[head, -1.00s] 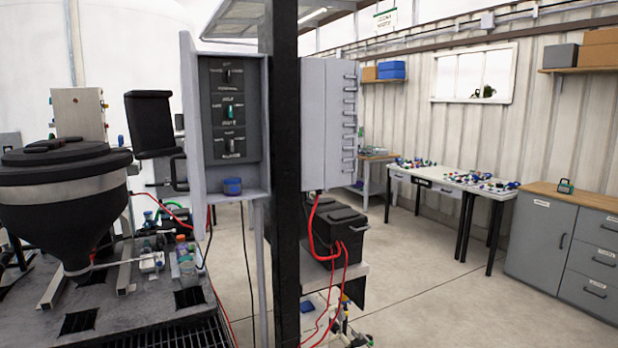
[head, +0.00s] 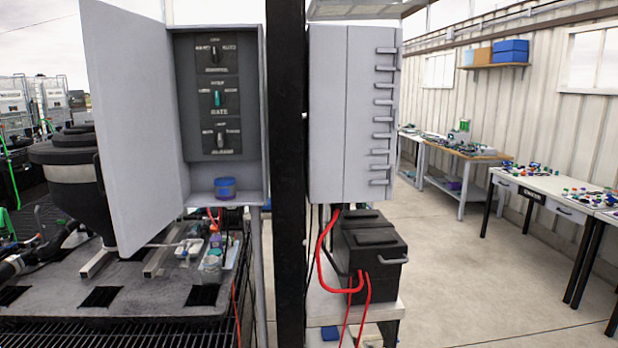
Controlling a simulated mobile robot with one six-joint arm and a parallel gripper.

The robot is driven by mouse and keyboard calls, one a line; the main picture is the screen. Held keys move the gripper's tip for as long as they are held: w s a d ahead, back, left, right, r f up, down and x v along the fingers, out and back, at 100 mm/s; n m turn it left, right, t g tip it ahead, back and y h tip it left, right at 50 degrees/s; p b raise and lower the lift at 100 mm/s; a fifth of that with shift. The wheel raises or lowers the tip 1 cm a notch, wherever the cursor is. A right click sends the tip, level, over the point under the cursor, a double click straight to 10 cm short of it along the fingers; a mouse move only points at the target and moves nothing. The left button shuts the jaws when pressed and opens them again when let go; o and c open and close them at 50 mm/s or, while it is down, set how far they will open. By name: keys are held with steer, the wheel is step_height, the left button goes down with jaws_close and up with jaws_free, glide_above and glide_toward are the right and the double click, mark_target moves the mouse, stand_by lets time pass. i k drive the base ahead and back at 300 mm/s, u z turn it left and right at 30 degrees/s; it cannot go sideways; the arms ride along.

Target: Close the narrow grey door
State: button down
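The narrow grey door (head: 135,130) stands wide open on the left side of a grey control box (head: 256,130). It swings out to the left and towards me, and its inner face shows. A dark handle (head: 98,172) partly shows at its free edge. Inside the box is a dark panel (head: 216,140) with three labelled rotary switches; the middle one has a teal knob. My gripper is not in view.
A black post (head: 288,200) stands right of the box, with a second grey cabinet (head: 345,115) beyond it. A black battery box (head: 370,250) has red cables. Floor on the right is clear.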

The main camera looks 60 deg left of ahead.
mark_target(126, 52)
steer(key=i, duration=0.85)
steer(key=u, duration=3.4)
steer(key=i, duration=1)
steer(key=z, duration=0.15)
